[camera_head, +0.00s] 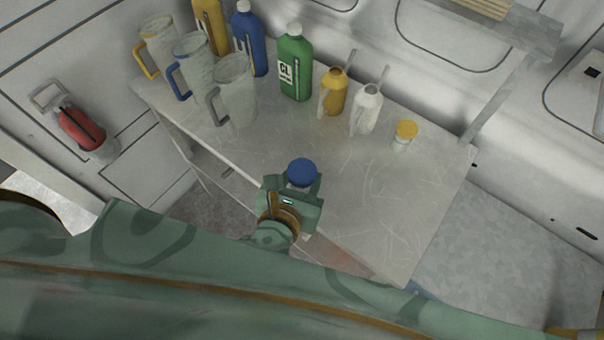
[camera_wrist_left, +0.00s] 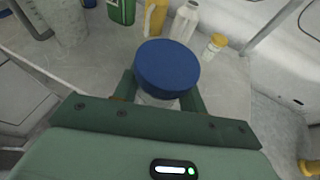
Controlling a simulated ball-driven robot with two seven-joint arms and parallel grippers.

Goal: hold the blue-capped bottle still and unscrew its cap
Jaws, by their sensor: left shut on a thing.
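The blue-capped bottle (camera_head: 302,172) is at the front edge of the table in the head view, with its blue cap on top. In the left wrist view the blue cap (camera_wrist_left: 167,68) is large and a strip of the clear body shows below it. My left gripper (camera_head: 300,186) is shut on the bottle's body below the cap; its fingers show either side in the left wrist view (camera_wrist_left: 160,95). The gripper hides most of the body, so I cannot tell whether the bottle touches the table. My right gripper is not in view.
The grey table (camera_head: 360,205) is clear at its middle and right. A yellow-capped bottle (camera_head: 404,136), white can (camera_head: 367,110), yellow can (camera_head: 333,92) and green bottle (camera_head: 295,65) stand behind. Several clear jugs (camera_head: 236,90) are at the left. A post (camera_head: 495,100) rises at the right corner.

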